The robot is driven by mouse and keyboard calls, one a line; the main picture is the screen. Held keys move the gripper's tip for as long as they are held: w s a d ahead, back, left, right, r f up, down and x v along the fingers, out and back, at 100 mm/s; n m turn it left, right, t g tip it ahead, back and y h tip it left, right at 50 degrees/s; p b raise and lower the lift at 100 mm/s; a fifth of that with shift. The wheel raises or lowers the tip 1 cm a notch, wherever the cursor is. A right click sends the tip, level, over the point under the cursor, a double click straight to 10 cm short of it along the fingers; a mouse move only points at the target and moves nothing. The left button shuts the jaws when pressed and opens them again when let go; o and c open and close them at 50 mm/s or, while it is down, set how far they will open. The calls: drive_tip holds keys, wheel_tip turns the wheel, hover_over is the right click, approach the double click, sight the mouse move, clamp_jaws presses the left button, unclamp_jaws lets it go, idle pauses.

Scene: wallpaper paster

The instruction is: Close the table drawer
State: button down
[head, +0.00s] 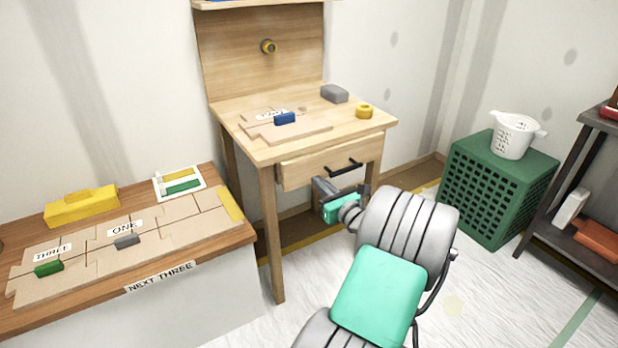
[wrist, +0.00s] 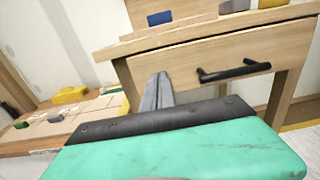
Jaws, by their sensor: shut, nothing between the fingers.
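The wooden table (head: 350,128) stands against the wall. The black bar handle (head: 342,168) is on the drawer front. The wrist view shows the drawer front (wrist: 205,58) and handle (wrist: 235,70) close ahead. My gripper (head: 322,186) is shut and empty, just below and in front of the drawer. In the wrist view its fingers (wrist: 157,88) point at the drawer's left part, left of the handle. Contact with the drawer cannot be told.
On the tabletop lie a puzzle board (head: 290,131) with a blue block, a grey block (head: 334,93) and a yellow tape roll (head: 364,110). A lower bench (head: 215,190) stands left.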

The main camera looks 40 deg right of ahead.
sight(303, 166)
drive_tip(key=b+x, duration=0.1)
drive_tip(key=x, duration=0.4)
drive_tip(key=shift+w+f+b, duration=0.1)
drive_tip(key=shift+w+b, duration=0.2)
drive_tip(key=shift+w, duration=0.05)
drive_tip(key=shift+w+d, duration=0.15)
drive_tip(key=shift+w, duration=0.15)
drive_tip(key=p+x, duration=0.1)
drive_tip(key=x, duration=0.1)
drive_tip(key=p+x, duration=0.1)
drive_tip(key=shift+w+r+p, duration=0.3)
drive_tip(key=shift+w+p, duration=0.05)
drive_tip(key=shift+w, duration=0.05)
drive_tip(key=shift+w+d+r, duration=0.1)
drive_tip(key=shift+w, duration=0.05)
